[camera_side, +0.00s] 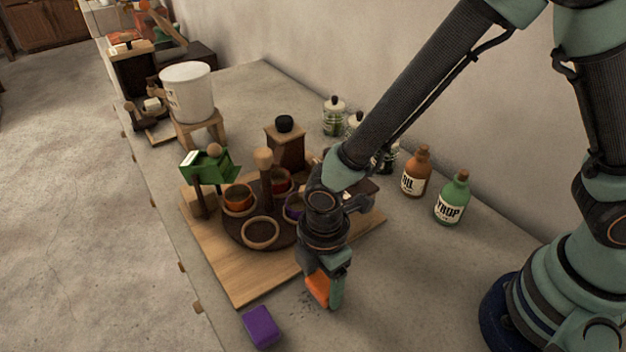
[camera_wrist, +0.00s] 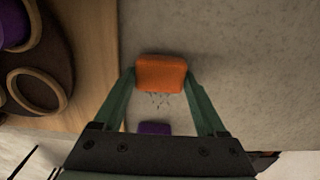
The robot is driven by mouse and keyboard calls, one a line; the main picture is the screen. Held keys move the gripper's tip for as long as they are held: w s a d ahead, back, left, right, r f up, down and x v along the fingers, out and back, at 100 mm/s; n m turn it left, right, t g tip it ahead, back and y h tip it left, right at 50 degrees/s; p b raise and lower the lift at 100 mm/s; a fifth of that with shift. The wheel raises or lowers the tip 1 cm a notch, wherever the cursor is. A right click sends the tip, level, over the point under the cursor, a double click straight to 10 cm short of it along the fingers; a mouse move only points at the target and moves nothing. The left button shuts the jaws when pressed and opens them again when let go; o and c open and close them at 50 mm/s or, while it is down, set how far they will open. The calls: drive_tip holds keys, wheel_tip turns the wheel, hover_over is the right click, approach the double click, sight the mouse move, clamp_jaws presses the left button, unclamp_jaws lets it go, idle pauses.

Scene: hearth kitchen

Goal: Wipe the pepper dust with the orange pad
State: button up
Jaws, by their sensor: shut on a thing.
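The orange pad (camera_side: 318,289) is held between the fingers of my gripper (camera_side: 327,290), low over the grey counter to the right of the wooden board. In the wrist view the orange pad (camera_wrist: 161,73) sits between the two green fingertips of my gripper (camera_wrist: 161,80). The pepper dust (camera_side: 315,299) is a patch of small dark specks on the counter, beside and partly behind the pad. In the wrist view the dust (camera_wrist: 158,100) shows just below the pad. I cannot tell whether the pad touches the counter.
A purple pad (camera_side: 262,326) lies on the counter close to the dust. The wooden board (camera_side: 238,270) carries a dark round rack with several bowls and a green scoop-like thing (camera_side: 210,168). Brown (camera_side: 416,175) and green (camera_side: 453,200) bottles stand at the right. Counter in front of them is clear.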

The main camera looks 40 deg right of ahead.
sight(287, 319)
drive_tip(key=shift+a, duration=3.55)
drive_tip(key=shift+d, duration=5)
drive_tip(key=shift+s+a, duration=0.25)
drive_tip(key=shift+s, duration=0.05)
drive_tip(key=shift+a, duration=4.95)
drive_tip(key=shift+d, duration=5.1)
wheel_tip(287, 319, up, 8)
drive_tip(key=shift+r, duration=0.1)
